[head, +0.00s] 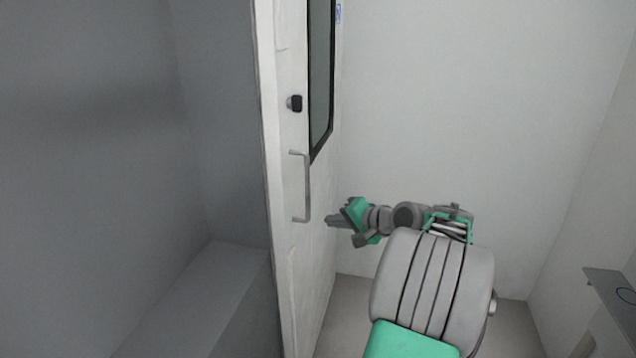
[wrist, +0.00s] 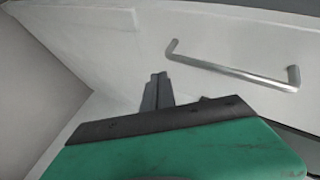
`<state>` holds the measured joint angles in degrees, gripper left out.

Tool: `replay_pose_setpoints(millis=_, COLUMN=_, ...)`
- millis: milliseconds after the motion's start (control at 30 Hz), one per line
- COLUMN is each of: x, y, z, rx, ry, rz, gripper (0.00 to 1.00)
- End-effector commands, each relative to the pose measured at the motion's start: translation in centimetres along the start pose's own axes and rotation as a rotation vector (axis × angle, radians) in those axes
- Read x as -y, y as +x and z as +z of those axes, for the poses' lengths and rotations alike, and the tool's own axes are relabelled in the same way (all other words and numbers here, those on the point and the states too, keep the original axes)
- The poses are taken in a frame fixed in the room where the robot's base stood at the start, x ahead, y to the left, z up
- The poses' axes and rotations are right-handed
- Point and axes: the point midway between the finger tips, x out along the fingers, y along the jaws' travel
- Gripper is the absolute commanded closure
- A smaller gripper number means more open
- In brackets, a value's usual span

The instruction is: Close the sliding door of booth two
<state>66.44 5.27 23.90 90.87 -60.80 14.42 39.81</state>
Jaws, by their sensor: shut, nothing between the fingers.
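The white sliding door (head: 297,265) stands edge-on in the middle of the head view, with a dark-framed window (head: 321,75). My gripper (head: 332,221) is just right of the handle in the head view, pointing left at the door. In the wrist view, my gripper (wrist: 157,92) is shut and empty, its fingers near the white door face (wrist: 110,45). The handle (wrist: 230,68) lies to its right, apart from the fingers. I cannot tell whether the fingertips touch the door.
Left of the door is a dim grey recess with a boxy ledge (head: 205,300). A pale wall (head: 450,100) stands behind my arm. A grey shelf-like panel (head: 612,295) juts in at the lower right. Some floor (head: 345,310) shows between the door and my arm.

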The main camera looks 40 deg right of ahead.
Motion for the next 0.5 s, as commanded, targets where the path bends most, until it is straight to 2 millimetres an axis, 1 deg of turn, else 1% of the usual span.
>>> replay_pose_setpoints(millis=33, x=1.1, y=-1.6, z=-2.7, rx=-0.046, ry=0.096, rz=-0.121, gripper=1.00)
replay_pose_setpoints(millis=100, x=3.6, y=-4.0, z=-5.1, rx=-0.068, ry=0.216, rz=-0.285, gripper=1.00)
replay_pose_setpoints(millis=200, x=5.9, y=-6.5, z=-6.5, rx=-0.059, ry=0.318, rz=-0.427, gripper=1.00)
replay_pose_setpoints(millis=233, x=6.2, y=-7.0, z=-6.8, rx=-0.057, ry=0.335, rz=-0.449, gripper=1.00)
replay_pose_setpoints(millis=300, x=7.0, y=-7.3, z=-7.0, rx=-0.050, ry=0.355, rz=-0.474, gripper=1.00)
replay_pose_setpoints(millis=367, x=7.6, y=-7.0, z=-7.1, rx=-0.047, ry=0.356, rz=-0.477, gripper=1.00)
replay_pose_setpoints(millis=467, x=8.5, y=-5.9, z=-7.4, rx=-0.045, ry=0.356, rz=-0.474, gripper=1.00)
replay_pose_setpoints(millis=500, x=8.8, y=-5.2, z=-7.4, rx=-0.044, ry=0.355, rz=-0.474, gripper=1.00)
